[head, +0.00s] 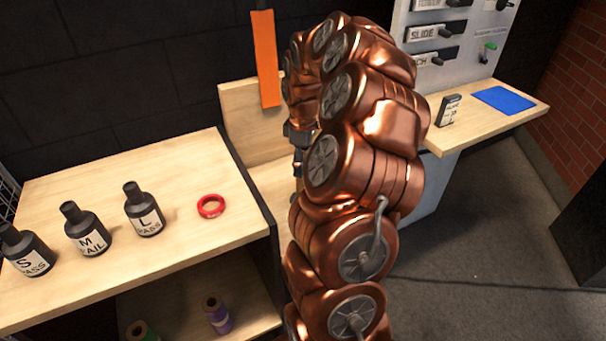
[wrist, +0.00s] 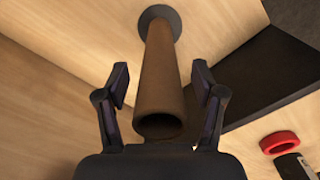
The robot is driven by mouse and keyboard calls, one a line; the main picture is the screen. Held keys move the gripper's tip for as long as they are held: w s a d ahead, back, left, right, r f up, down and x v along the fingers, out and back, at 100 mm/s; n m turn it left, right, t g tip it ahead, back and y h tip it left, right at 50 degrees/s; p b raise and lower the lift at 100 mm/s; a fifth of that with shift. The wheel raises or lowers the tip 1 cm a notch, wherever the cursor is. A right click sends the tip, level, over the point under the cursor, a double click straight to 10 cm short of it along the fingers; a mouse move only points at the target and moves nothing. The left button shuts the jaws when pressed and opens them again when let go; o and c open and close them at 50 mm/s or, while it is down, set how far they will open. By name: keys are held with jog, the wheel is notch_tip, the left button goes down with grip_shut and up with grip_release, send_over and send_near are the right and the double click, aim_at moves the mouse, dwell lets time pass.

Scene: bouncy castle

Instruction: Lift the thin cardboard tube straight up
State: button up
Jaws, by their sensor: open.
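The thin cardboard tube (wrist: 160,75) is brown and hollow, with its open end towards the camera in the wrist view. Its far end meets a dark round base (wrist: 173,15) on the pale wooden surface. My gripper (wrist: 160,80) is open, with one finger on each side of the tube and a visible gap at both sides. In the head view, my gripper (head: 300,137) is mostly hidden by my copper arm, and I cannot make out the tube there.
Black bottles (head: 145,212) marked S, M and L and a red ring (head: 211,214) sit on the left table (head: 180,262). An orange strip (head: 266,60) rises behind my gripper. A blue sheet (head: 503,99) and small black box (head: 448,110) lie on the right shelf.

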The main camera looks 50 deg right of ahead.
jog(key=shift+f, duration=0.1)
jog(key=shift+c, duration=0.3)
jog(key=c, duration=1.1)
jog(key=shift+o, duration=0.2)
notch_tip(320, 180, up, 18)
jog(key=b, duration=0.1)
jog(key=shift+b, duration=0.35)
